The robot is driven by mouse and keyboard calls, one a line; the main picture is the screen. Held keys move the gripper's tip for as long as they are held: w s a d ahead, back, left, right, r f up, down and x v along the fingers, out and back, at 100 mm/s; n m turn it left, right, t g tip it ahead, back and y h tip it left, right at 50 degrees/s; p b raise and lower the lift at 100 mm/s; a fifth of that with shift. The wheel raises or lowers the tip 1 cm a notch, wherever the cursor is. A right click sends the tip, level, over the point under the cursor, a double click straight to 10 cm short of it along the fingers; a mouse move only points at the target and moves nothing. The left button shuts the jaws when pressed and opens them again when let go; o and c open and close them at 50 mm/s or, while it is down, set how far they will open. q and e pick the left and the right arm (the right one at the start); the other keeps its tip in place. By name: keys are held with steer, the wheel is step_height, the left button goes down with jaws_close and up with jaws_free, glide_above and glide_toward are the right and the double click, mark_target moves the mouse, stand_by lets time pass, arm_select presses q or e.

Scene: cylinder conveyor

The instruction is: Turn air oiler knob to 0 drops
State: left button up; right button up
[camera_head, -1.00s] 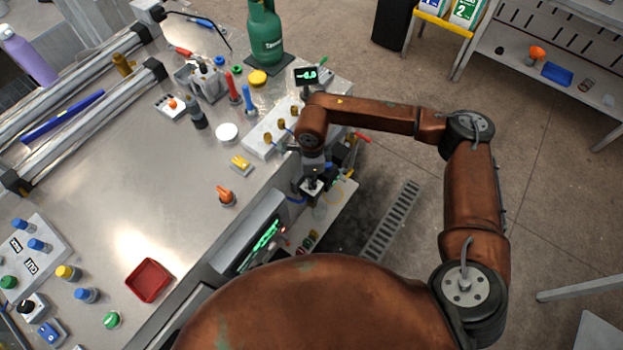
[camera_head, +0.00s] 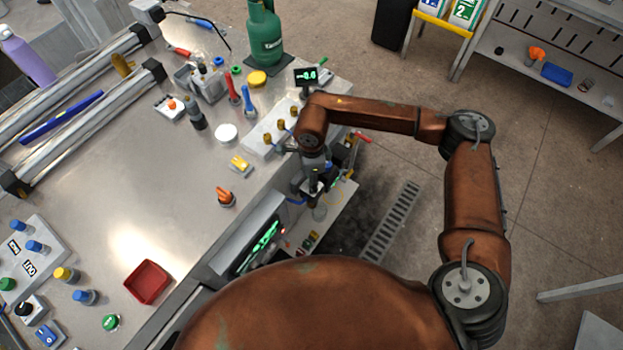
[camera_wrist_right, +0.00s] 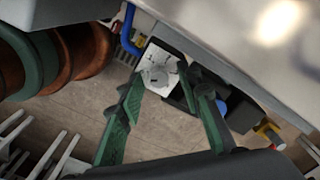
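My right arm reaches over the table's right edge, and its right gripper (camera_head: 315,182) points down beside that edge. In the right wrist view, the two green fingers of this gripper (camera_wrist_right: 164,98) stand apart with a gap between them. A pale square top with a dark marked round face (camera_wrist_right: 160,72) shows between and just beyond the fingertips; it may be the air oiler's knob, but I cannot tell for sure. Contact with it is not visible. In the head view the wrist and gripper hide most of that unit. My left gripper is not in view.
A blue pipe (camera_wrist_right: 128,32) runs beside the pale top. A yellow and red valve handle (camera_wrist_right: 268,133) is to the right. The steel table (camera_head: 120,190) carries knobs, a red tray (camera_head: 148,282) and a green bottle (camera_head: 264,38). A small display (camera_head: 305,76) stands near the arm.

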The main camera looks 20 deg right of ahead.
step_height(320, 180, up, 12)
stand_by(0.7)
stand_by(0.4)
